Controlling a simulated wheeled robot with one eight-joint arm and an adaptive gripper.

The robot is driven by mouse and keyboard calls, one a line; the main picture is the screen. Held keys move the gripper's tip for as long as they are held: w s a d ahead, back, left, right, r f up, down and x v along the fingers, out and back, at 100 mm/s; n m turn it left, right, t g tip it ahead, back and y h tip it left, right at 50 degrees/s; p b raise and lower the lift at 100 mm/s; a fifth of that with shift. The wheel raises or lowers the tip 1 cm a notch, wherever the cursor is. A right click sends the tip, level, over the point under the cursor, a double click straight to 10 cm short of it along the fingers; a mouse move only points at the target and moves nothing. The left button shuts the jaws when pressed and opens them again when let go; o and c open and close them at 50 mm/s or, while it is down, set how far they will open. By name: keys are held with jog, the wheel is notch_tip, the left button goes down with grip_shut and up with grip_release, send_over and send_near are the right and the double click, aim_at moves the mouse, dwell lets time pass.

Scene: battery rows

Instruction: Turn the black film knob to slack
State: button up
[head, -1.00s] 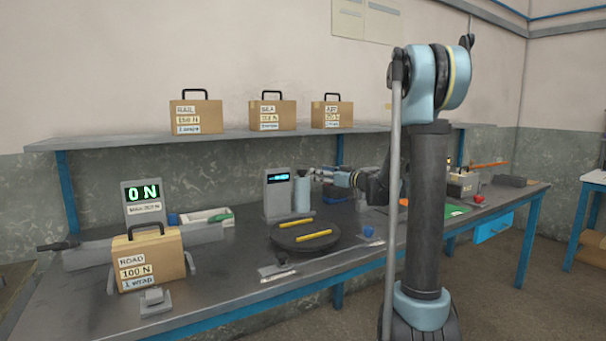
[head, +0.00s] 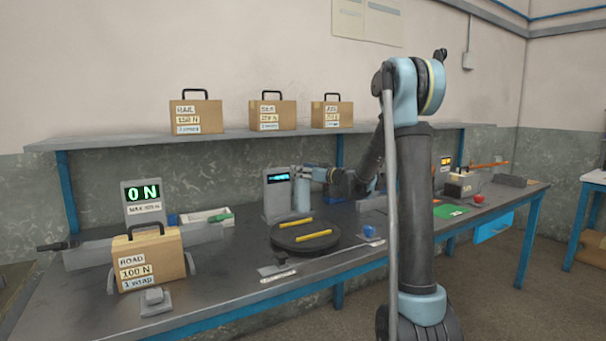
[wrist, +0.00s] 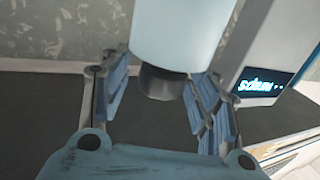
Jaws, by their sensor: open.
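The black film knob (wrist: 162,82) is a short dark cylinder at the end of the pale blue film post (wrist: 185,30). The wrist view looks upside down. My gripper (wrist: 166,72) is open, with a finger on each side of the knob and visible gaps between. In the head view, the film post (head: 301,197) stands on the bench beside a grey unit (head: 278,198) with a lit cyan display. My gripper (head: 306,174) is at the post's top and hides the knob there. The display (wrist: 264,86) seems to read "wraps", upside down.
A dark round turntable (head: 290,240) with two yellow bars lies in front of the post. A ROAD 100 N battery box (head: 150,262) stands at left, below a gauge (head: 144,192) reading 0 N. Several boxes sit on the shelf (head: 240,137) above.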

jog(key=c, duration=1.1)
jog(key=shift+w+d+n+g+y, duration=0.1)
jog(key=shift+n+g+y, duration=0.3)
jog(key=shift+g, duration=0.1)
jog(key=shift+n+g, duration=0.3)
jog(key=shift+g, duration=0.1)
jog(key=n+g+y, duration=0.1)
jog(key=n+g, duration=0.1)
jog(key=shift+w+g+y, duration=0.15)
jog(key=shift+g+y, duration=0.25)
jog(key=shift+n+g+y, duration=0.6)
jog(key=shift+n+g, duration=1.4)
jog(key=shift+g, duration=1)
jog(key=shift+r+g, duration=0.1)
jog(key=shift+g, duration=0.3)
